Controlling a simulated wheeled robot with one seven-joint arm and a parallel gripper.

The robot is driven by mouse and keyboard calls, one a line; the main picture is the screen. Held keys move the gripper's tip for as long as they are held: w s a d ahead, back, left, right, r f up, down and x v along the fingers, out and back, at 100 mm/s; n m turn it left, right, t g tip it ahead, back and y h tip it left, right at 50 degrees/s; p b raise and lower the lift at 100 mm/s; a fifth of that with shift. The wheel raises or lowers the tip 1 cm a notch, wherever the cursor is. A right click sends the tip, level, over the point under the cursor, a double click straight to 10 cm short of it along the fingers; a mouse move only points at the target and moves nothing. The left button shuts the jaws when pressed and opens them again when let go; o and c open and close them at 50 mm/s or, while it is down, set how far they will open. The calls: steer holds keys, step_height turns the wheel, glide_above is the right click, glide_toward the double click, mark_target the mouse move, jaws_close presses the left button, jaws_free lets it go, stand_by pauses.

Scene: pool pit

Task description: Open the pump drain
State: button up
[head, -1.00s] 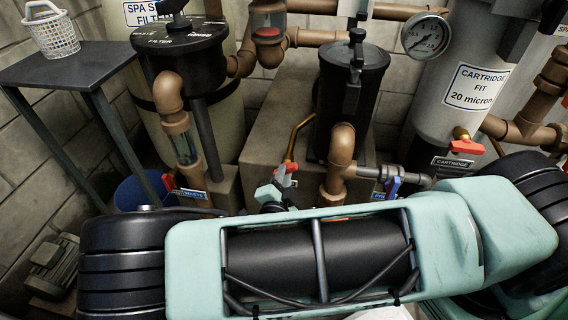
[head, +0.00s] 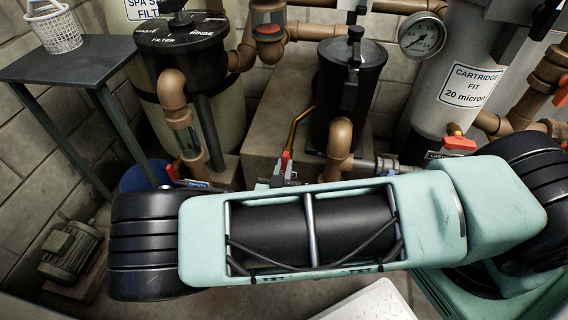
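No label reading pump drain can be made out. A red-handled valve (head: 285,158) sits on a thin brass pipe (head: 297,128) left of the black pump pot (head: 350,95). The grey end of my gripper (head: 280,178) is right at this red handle, seen from above. Whether it touches the handle, and whether its fingers are open or shut, cannot be made out. A blue handle (head: 390,172) shows on a grey pipe right of the pot, mostly hidden by my arm. My arm also covers the area below the pot.
Another red handle (head: 172,172) is at the left pipe, near a partly hidden blue label. Another (head: 459,143) is on the cartridge filter (head: 470,75). A dark table (head: 70,60) with a white basket (head: 52,28) and a motor (head: 70,250) stand at left.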

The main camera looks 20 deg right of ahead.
steer(key=o, duration=0.5)
steer(key=v, duration=0.7)
steer(key=shift+p, duration=0.4)
